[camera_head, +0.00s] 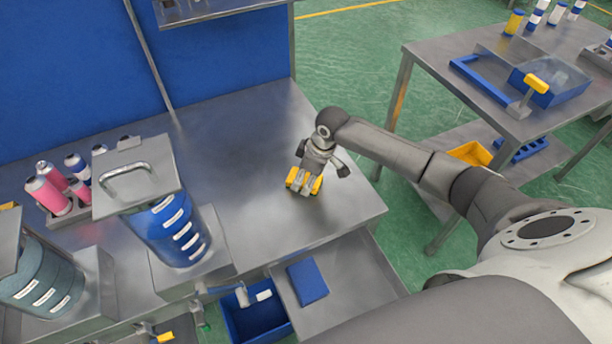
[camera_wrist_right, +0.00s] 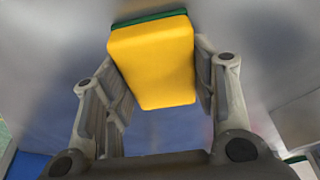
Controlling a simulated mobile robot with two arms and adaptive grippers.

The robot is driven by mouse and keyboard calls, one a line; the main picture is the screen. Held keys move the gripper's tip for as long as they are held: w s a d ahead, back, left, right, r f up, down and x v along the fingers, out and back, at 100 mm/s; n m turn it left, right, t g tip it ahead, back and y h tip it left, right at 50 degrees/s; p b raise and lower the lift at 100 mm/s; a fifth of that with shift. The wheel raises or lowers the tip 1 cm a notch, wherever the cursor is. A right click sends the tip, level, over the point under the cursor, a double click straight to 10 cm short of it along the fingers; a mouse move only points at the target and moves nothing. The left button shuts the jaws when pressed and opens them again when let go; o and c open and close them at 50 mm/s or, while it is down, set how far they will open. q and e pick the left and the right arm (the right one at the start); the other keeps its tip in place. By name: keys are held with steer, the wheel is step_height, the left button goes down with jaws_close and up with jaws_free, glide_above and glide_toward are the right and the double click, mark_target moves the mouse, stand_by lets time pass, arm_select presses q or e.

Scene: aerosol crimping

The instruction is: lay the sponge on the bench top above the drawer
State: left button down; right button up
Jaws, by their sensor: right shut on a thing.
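The sponge (camera_wrist_right: 153,62) is yellow with a green layer on its far side. My right gripper (camera_head: 304,184) is shut on it, with one finger on each side in the right wrist view. In the head view the sponge shows as yellow parts (camera_head: 317,186) around the fingers, over the right part of the bench top (camera_head: 250,190). I cannot tell whether it touches the surface. The drawer (camera_head: 350,268) below the bench's front edge is open, with a blue block (camera_head: 307,281) in it. My left gripper is not in view.
A blue container with a handled metal lid (camera_head: 135,175) and several pink cans (camera_head: 47,193) stand to the left. A blue bin (camera_head: 252,318) hangs beside the drawer. A second table (camera_head: 440,62) stands at the right. The bench around my gripper is clear.

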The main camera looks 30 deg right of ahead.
mark_target(317, 181)
steer(key=o, duration=0.8)
steer(key=shift+f, duration=0.1)
steer(key=shift+c, duration=0.2)
steer(key=v, duration=1.2)
steer(key=shift+r+b, duration=0.2)
steer(key=shift+b, duration=0.15)
steer(key=shift+f, duration=0.1)
